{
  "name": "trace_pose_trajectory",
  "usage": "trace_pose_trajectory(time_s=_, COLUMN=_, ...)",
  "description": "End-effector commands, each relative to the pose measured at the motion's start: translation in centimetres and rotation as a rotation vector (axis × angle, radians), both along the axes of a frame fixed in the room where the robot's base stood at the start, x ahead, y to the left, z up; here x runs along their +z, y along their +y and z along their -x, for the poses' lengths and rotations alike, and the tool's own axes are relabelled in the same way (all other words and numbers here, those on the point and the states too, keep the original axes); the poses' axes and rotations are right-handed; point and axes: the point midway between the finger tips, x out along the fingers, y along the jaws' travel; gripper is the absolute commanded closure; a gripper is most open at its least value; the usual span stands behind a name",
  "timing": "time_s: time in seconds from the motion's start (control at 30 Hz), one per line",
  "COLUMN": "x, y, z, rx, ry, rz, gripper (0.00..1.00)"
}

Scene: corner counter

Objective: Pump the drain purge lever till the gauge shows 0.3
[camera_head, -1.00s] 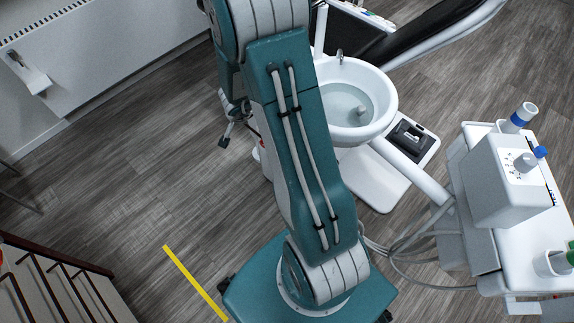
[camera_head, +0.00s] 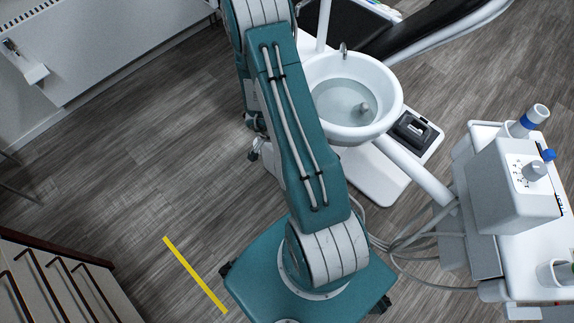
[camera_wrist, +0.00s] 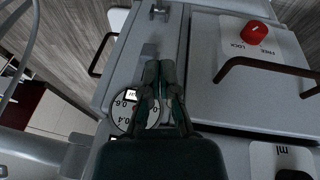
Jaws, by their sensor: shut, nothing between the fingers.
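My gripper (camera_wrist: 158,68) is shut and empty in the wrist view, its two dark fingers together over a grey cabinet front. A round white gauge (camera_wrist: 122,116) sits behind and left of the fingers. The figures 0.6 and 0.4 show on it, but the fingers cover much of its face and I cannot read a needle. A small grey metal piece (camera_wrist: 149,49) lies just beyond the fingertips; I cannot tell whether it is the purge lever or whether the fingers touch it. In the head view I cannot make out the gripper.
A red knob (camera_wrist: 254,32) marked FREE and LOCK and a dark bar handle (camera_wrist: 262,68) are at right. In the head view, a white basin (camera_head: 395,105), a foot pedal (camera_head: 411,131) and an instrument unit (camera_head: 515,190) stand right of my arm. Floor at left is clear.

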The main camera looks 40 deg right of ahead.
Motion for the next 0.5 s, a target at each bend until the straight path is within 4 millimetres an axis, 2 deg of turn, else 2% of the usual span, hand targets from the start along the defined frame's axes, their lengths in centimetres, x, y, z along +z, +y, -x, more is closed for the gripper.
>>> trace_pose_trajectory(time_s=0.17, x=-1.2, y=-0.3, z=0.2, rx=-0.001, ry=0.003, rz=0.000, gripper=1.00)
trace_pose_trajectory(time_s=0.5, x=-6.5, y=-1.8, z=0.9, rx=0.000, ry=0.003, rz=-0.002, gripper=1.00)
